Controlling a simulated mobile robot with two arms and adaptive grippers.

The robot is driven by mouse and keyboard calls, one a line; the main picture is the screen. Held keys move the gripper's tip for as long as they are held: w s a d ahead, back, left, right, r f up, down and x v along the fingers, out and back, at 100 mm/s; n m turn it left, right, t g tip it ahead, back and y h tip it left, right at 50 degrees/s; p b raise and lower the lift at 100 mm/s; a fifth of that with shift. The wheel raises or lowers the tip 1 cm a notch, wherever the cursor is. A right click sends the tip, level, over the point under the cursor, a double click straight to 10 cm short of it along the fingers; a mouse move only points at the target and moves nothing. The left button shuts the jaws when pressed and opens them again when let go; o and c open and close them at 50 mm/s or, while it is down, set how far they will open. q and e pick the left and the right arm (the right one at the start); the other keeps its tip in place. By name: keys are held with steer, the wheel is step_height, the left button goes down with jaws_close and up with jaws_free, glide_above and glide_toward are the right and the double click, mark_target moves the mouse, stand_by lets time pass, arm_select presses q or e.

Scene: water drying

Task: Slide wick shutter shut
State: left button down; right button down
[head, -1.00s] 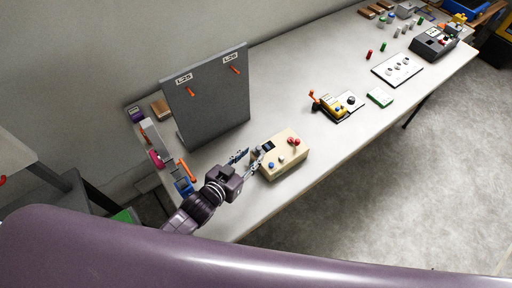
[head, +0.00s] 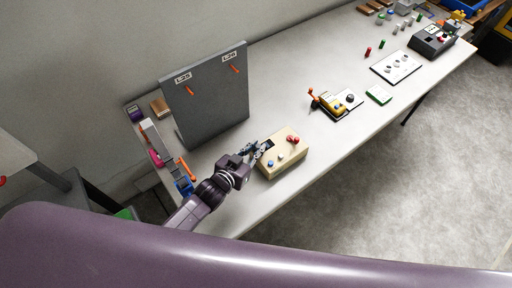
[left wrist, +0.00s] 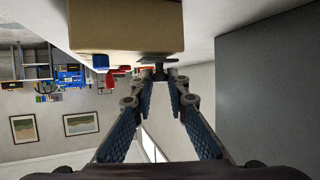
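A beige box (head: 283,158) with a dark slot (head: 270,163) on its top, red knobs (head: 293,139) and a blue knob (head: 270,163) stands near the table's front edge. My left gripper (head: 257,150) is at the box's left end. In the left wrist view the box (left wrist: 125,30) is at the top, and a small dark tab (left wrist: 158,62) projects from it between my left fingertips (left wrist: 160,78). The fingers are close together around the tab. The box's top is edge-on there, so the shutter's position is unclear. My right gripper is not in view.
A grey upright panel (head: 206,95) with orange pegs stands behind the box, left of centre. A blue-and-orange item (head: 184,183) lies left of my gripper.

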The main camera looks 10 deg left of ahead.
mark_target(266, 142)
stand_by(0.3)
arm_select(q)
steer(key=w+d+b, duration=0.1)
steer(key=w+d, duration=0.2)
stand_by(0.3)
steer(key=c, duration=1.9)
jaws_free()
